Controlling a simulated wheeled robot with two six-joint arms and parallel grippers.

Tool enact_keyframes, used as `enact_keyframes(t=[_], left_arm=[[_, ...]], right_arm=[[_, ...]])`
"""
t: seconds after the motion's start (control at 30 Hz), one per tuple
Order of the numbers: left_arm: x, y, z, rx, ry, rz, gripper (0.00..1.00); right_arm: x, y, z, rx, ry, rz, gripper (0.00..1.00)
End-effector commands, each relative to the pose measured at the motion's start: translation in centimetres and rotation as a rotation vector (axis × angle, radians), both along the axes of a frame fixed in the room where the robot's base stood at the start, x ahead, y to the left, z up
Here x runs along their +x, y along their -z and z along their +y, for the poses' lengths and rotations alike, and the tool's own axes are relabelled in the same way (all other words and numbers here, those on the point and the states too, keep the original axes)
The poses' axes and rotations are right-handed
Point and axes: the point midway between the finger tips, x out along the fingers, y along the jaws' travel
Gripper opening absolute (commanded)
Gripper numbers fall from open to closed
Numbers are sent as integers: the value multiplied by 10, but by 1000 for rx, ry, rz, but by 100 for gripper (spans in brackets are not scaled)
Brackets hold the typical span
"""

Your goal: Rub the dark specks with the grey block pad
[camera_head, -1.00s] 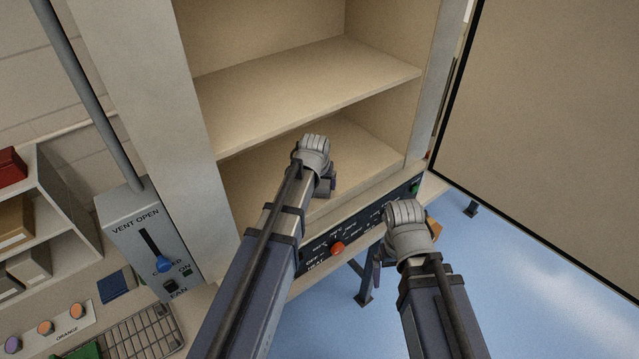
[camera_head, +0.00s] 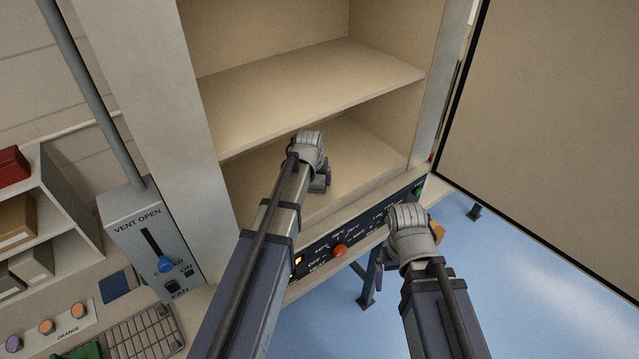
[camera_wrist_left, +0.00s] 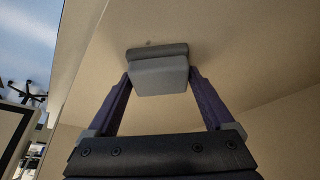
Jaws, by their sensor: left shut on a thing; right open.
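The grey block pad (camera_wrist_left: 158,72) is between the two fingers of my left gripper (camera_wrist_left: 160,82), which is shut on it. The pad's far face lies against or very close to the beige inner surface of the open cabinet. One small dark speck (camera_wrist_left: 148,42) shows just beyond the pad's edge in the left wrist view; any specks under the pad are hidden. In the head view my left gripper (camera_head: 320,182) is inside the lower compartment, over its floor (camera_head: 355,160), and its wrist hides most of the pad. My right gripper (camera_head: 410,262) is outside, in front of the control panel; its fingers are mostly hidden.
A shelf (camera_head: 310,95) spans the cabinet above my left gripper. The control panel (camera_head: 340,235) with a red knob runs along the front edge. The open door (camera_head: 560,110) stands at right. A vent box (camera_head: 150,250) and a wire rack (camera_head: 140,335) are at left.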

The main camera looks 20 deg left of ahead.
Motion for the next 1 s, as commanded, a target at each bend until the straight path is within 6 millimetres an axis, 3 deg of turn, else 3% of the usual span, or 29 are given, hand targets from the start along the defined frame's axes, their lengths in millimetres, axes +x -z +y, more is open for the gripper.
enact_keyframes(t=[0.47, 1.0], left_arm=[[1, 3, 2, -1, 0, 1, 13], [-23, 1, -29, -2, 1, 1, 13]], right_arm=[[0, 3, 0, 0, 0, 0, 100], [0, 1, 0, 0, 0, 0, 100]])
